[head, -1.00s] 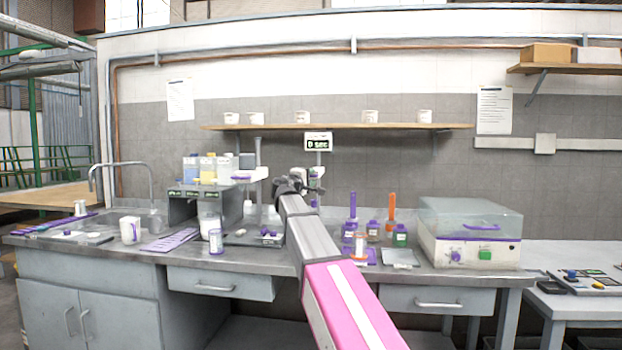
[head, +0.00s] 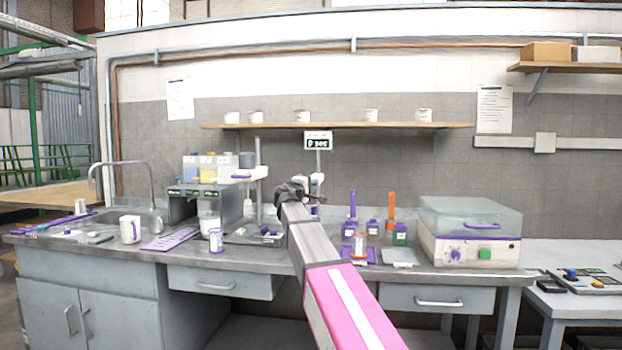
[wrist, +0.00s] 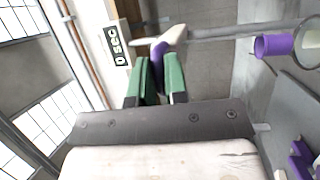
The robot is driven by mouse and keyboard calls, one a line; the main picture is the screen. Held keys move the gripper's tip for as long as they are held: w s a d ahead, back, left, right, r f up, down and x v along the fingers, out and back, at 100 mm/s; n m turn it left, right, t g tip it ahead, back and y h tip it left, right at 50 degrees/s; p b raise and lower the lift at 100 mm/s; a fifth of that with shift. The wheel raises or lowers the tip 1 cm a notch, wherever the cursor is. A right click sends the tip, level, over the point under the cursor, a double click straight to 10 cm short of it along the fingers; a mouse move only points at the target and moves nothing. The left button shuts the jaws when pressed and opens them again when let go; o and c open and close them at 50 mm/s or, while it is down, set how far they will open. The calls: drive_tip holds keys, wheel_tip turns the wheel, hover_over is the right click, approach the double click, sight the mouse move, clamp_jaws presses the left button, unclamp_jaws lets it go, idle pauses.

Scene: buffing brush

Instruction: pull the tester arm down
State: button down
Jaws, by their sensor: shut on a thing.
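The tester's white arm with a purple grip (wrist: 159,50) shows in the wrist view, beside the "0 sec" display. My gripper (wrist: 156,75) has its green fingers closed around the purple grip, with the white part sticking out beyond them. In the head view the white tester part (head: 317,180) shows just behind my wrist, below the "0 sec" display (head: 318,141) on its post. My fingers and the purple grip are mostly hidden there by my own arm.
A second stand with a white arm and purple handle (head: 243,177) is to the left. A wooden shelf (head: 340,126) with white cups runs above the bench.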

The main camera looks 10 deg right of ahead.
wheel_tip(320, 180, down, 8)
drive_tip(key=shift+f, duration=0.25)
drive_tip(key=c, duration=1.3)
unclamp_jaws()
drive_tip(key=shift+f, duration=0.1)
drive_tip(key=shift+o, duration=0.6)
drive_tip(key=shift+s+a, duration=0.1)
drive_tip(key=v, duration=1)
drive_tip(key=shift+s+a, duration=0.2)
drive_tip(key=shift+s, duration=0.05)
